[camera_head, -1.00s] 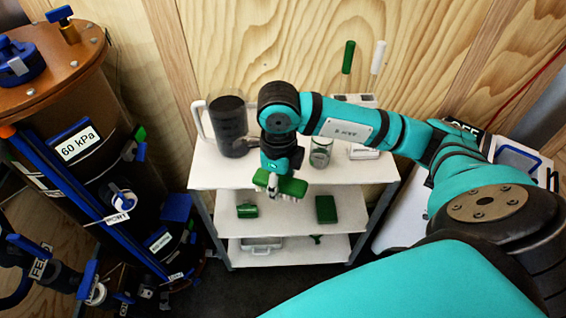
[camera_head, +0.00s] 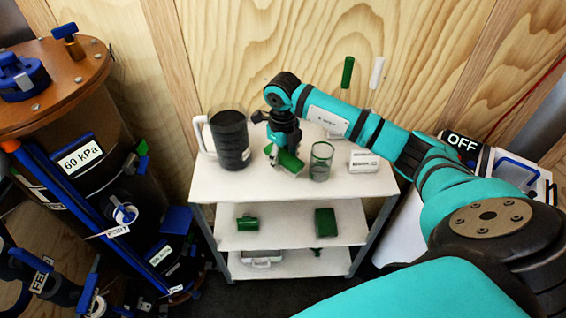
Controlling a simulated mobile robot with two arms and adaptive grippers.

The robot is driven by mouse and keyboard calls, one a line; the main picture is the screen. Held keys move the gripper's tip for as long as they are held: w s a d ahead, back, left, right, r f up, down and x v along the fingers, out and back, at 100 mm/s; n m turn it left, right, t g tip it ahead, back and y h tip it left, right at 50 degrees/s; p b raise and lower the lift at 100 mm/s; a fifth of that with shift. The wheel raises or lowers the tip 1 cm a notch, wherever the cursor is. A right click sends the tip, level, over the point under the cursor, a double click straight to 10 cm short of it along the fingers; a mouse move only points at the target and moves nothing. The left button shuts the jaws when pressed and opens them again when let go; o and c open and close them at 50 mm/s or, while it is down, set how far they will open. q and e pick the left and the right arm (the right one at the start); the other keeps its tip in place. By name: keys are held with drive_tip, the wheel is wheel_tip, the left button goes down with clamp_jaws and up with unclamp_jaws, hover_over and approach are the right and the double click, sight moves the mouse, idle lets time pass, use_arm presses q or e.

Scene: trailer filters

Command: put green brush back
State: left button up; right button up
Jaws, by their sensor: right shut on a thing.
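The green brush (camera_head: 290,161) is a green block in the head view, low over or on the top shelf (camera_head: 245,187) of a white shelf rack. I cannot tell whether it touches the shelf. My right gripper (camera_head: 282,152) comes from above and is shut on the brush, hiding part of it. The brush is tilted and sits between a dark jug on its left and a glass on its right. My left gripper is not in view.
The dark jug (camera_head: 231,140) has a white handle. The green-rimmed glass (camera_head: 320,163) and a white box (camera_head: 363,161) stand to the right. Green items (camera_head: 325,222) lie on the middle shelf. The top shelf's front strip is clear. A brown tank (camera_head: 70,110) stands left.

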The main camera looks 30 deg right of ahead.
sight(283, 166)
drive_tip(key=shift+w+d, duration=0.15)
drive_tip(key=shift+w, duration=0.05)
wheel_tip(283, 166, down, 4)
drive_tip(key=shift+r+p, duration=0.25)
drive_tip(key=shift+p, duration=0.2)
drive_tip(key=shift+f, duration=0.25)
drive_tip(key=o, duration=1.1)
drive_tip(key=shift+r, duration=0.45)
wheel_tip(283, 166, up, 12)
drive_tip(key=shift+f+b, duration=0.2)
drive_tip(key=shift+b, duration=0.7)
